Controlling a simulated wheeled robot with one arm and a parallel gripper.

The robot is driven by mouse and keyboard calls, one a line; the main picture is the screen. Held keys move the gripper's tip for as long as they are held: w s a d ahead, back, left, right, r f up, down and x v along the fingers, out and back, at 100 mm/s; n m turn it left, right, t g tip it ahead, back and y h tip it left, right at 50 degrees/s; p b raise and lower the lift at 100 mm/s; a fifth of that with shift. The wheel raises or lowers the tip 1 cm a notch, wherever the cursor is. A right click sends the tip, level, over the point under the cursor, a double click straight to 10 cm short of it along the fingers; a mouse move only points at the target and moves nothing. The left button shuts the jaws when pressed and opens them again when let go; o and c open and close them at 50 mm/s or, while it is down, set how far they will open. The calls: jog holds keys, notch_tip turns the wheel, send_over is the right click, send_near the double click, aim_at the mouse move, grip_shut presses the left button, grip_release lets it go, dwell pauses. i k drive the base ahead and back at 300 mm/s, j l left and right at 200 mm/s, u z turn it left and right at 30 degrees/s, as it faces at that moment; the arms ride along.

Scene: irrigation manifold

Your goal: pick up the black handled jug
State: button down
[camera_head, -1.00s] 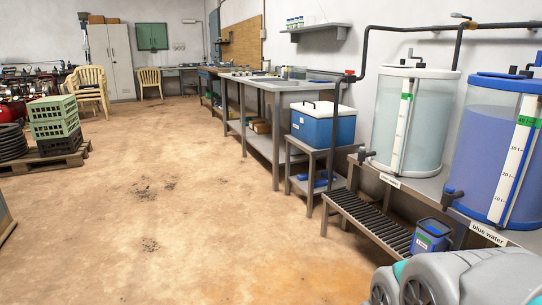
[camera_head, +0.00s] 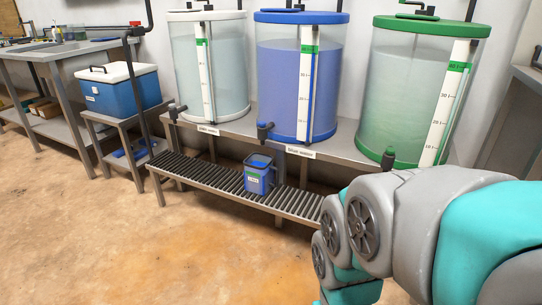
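No black handled jug can be made out for certain in the head view. A small blue container (camera_head: 259,175) with a green-and-white label and what looks like a dark rim stands upright on the slatted rack (camera_head: 205,179), below the blue tank. Whether it has a black handle is too small to tell. My arm fills the lower right of the view, to the right of this container. My gripper is not in view.
Three tanks stand on a grey bench (camera_head: 345,153): a clear one with a white rim (camera_head: 212,70), a blue one (camera_head: 285,85) and a greenish one (camera_head: 410,90). A blue cooler (camera_head: 120,88) sits on a side table at left. The floor in front is clear.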

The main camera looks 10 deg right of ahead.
aim_at(259, 168)
jog(key=j+z, duration=0.1)
jog(key=z, duration=0.4)
jog(key=i+j+z, duration=0.1)
jog(key=z, duration=0.35)
jog(key=j+z, duration=0.2)
jog(key=z, duration=0.3)
jog(key=j+z, duration=0.15)
jog(key=j, duration=0.3)
jog(key=k+j+z, duration=0.2)
jog(key=j, duration=0.2)
jog(key=j+z, duration=0.15)
jog(key=j, duration=0.3)
jog(key=k+j+z, duration=0.15)
jog(key=j, duration=0.25)
jog(key=k+j+z, duration=0.15)
jog(key=j, duration=0.25)
jog(key=k+j, duration=0.1)
jog(key=j, duration=0.25)
